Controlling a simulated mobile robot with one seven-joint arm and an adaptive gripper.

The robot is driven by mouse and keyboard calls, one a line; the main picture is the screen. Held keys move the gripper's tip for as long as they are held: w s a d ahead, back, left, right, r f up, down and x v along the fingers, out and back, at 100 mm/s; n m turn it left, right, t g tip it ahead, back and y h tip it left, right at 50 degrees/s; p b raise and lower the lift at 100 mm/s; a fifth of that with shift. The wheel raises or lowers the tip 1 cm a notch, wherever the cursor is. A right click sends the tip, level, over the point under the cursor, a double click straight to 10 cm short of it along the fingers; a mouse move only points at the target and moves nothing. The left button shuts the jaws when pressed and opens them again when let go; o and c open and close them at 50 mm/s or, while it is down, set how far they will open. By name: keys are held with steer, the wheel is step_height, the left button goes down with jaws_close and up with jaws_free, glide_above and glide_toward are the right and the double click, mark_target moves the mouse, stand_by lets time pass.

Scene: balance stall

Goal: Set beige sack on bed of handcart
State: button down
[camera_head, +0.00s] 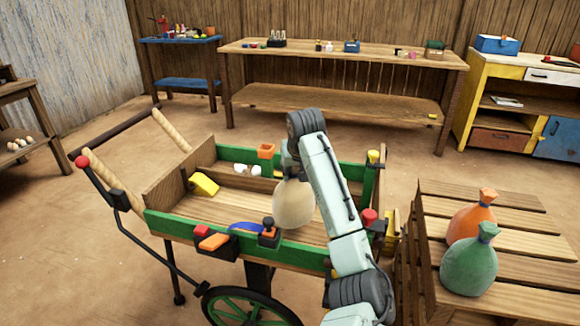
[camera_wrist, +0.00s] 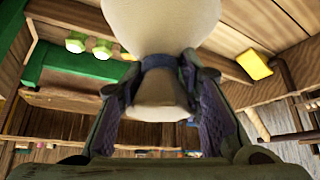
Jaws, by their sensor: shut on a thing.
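The beige sack (camera_head: 294,204) hangs over the bed of the handcart in the head view, below the end of my arm. The handcart (camera_head: 330,220) has a wooden bed with green side boards. In the wrist view my gripper (camera_wrist: 160,85) is shut on the tied neck of the beige sack (camera_wrist: 160,25), one finger on each side. My arm hides my gripper's fingers in the head view. I cannot tell whether the sack's bottom touches the bed.
A yellow object (camera_head: 204,184), white round items (camera_head: 248,169) and a blue item (camera_head: 245,227) lie in or on the cart. Orange (camera_head: 472,220) and green (camera_head: 470,262) sacks stand on a slatted pallet (camera_head: 430,262) at right. A long table (camera_head: 345,54) stands behind.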

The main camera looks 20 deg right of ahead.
mark_target(295, 180)
steer(key=shift+f+p, duration=0.35)
steer(key=shift+f, duration=1.7)
steer(key=c, duration=1.6)
jaws_free()
steer(key=shift+f, duration=0.3)
steer(key=shift+c, duration=0.2)
steer(key=o, duration=0.5)
steer(key=shift+s, duration=0.1)
steer(key=b+v, duration=0.1)
steer(key=v, duration=1.1)
steer(key=shift+r+b, duration=0.1)
steer(key=shift+b, duration=0.25)
